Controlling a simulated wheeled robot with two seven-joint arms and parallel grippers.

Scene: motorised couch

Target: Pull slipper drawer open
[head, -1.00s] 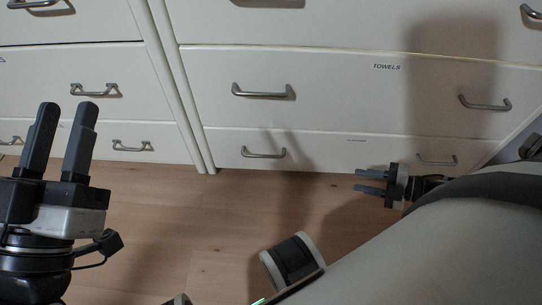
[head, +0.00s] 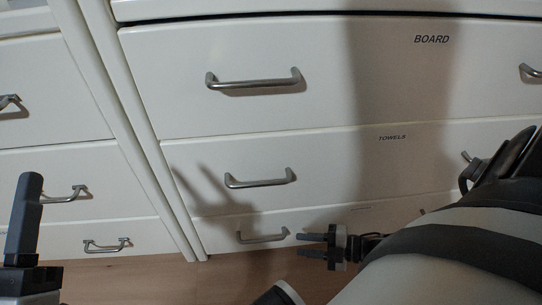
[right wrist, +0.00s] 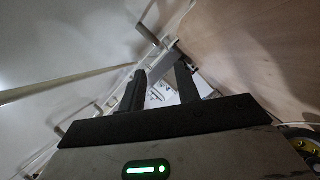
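The lowest white drawer (head: 310,221) of the middle cabinet bears a small label too small to read. Its left metal handle (head: 262,238) is a bent bar near the floor. My right gripper (head: 299,245) is low by this drawer, with its fingers pointing left just right of that handle. They look apart and empty, and whether they touch the handle cannot be told. The right wrist view also shows its two fingers (right wrist: 160,72) spread. My left gripper (head: 27,178) is at the left edge with one finger showing, the rest cut off.
Above are the TOWELS drawer (head: 330,170) and the BOARD drawer (head: 340,70), both with handles. Another cabinet (head: 60,120) stands at left. A strip of wooden floor (head: 220,272) shows below. My right arm covers the lower right.

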